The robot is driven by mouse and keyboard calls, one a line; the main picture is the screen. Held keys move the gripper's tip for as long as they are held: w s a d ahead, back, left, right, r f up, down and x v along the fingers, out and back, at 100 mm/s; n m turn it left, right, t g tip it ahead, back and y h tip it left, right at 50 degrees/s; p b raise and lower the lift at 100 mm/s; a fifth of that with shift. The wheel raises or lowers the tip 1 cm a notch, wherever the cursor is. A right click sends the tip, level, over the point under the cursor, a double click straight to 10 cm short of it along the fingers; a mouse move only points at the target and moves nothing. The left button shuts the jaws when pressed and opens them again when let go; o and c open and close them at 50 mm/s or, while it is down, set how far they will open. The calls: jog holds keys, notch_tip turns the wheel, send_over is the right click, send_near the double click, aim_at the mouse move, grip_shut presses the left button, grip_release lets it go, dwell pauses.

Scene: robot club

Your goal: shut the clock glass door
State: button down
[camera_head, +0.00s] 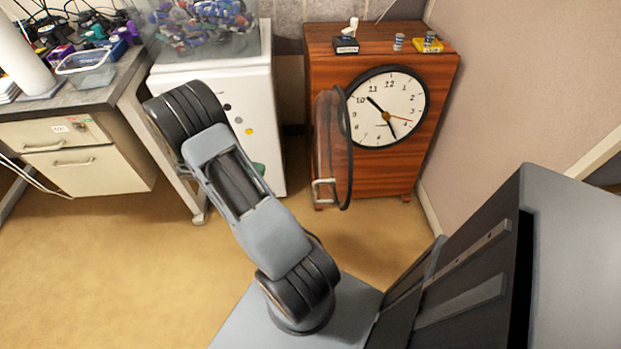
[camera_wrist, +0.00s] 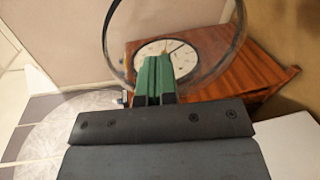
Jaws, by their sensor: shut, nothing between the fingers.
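The clock cabinet (camera_head: 380,180) is brown wood with a white round dial (camera_head: 390,108). Its round glass door (camera_head: 333,140) has a dark rim and stands wide open, swung out from the dial's left side. A pale metal handle (camera_head: 323,190) shows low on the door. In the wrist view, the door's dark rim (camera_wrist: 106,40) loops in front of the dial (camera_wrist: 185,58) and the cabinet (camera_wrist: 265,75). My gripper (camera_wrist: 154,62) is shut and empty, its green fingers overlapping the door in the picture. Whether they touch it I cannot tell.
Small items, including a yellow box (camera_head: 428,43) and a dark box (camera_head: 346,45), sit on the cabinet top. A white cabinet (camera_head: 262,110) with a clear bin stands left of it, then a cluttered desk (camera_head: 100,105). A wall rises at right. The tan floor (camera_head: 100,260) is open.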

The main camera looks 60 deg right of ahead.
jog(key=s+d+f+g+h, duration=0.1)
jog(key=s+d+f, duration=0.3)
jog(key=s+d, duration=0.6)
jog(key=shift+s+m+g+h, duration=0.3)
jog(key=shift+s+g, duration=0.1)
jog(key=shift+s, duration=0.35)
jog(key=shift+s+d+f, duration=0.1)
jog(key=shift+d, duration=0.05)
